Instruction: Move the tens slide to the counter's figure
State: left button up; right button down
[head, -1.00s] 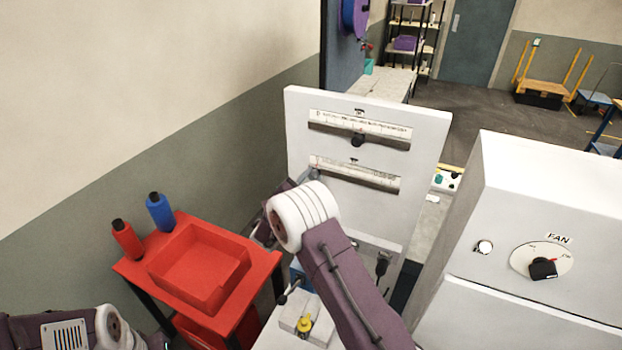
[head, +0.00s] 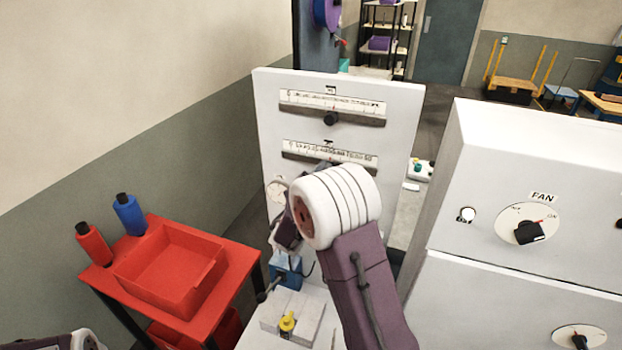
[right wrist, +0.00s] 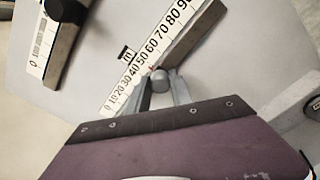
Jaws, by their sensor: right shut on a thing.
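The white panel (head: 264,120) carries two horizontal slide scales. In the right wrist view the tens scale (right wrist: 150,50) is marked from 0 up to 90, with a small red pointer near the 50. My right gripper (right wrist: 162,88) is shut on the grey round slide knob (right wrist: 160,78) below that pointer. In the head view the lower scale (head: 330,156) shows, and my right wrist hides most of the gripper. The upper slide's black knob (head: 331,118) stands free near mid-scale. No counter figure is readable. My left gripper is out of view.
A round dial (head: 276,190) sits at the panel's left, partly hidden. A white cabinet with a FAN knob (head: 529,232) stands close on the right.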

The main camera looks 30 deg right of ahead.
jog(key=shift+s+d, duration=0.1)
jog(key=shift+s, duration=0.05)
jog(key=c, duration=1.1)
grip_release()
jog(key=shift+d, duration=0.1)
jog(key=shift+c, duration=0.2)
jog(key=b+v, duration=0.3)
jog(key=v, duration=0.6)
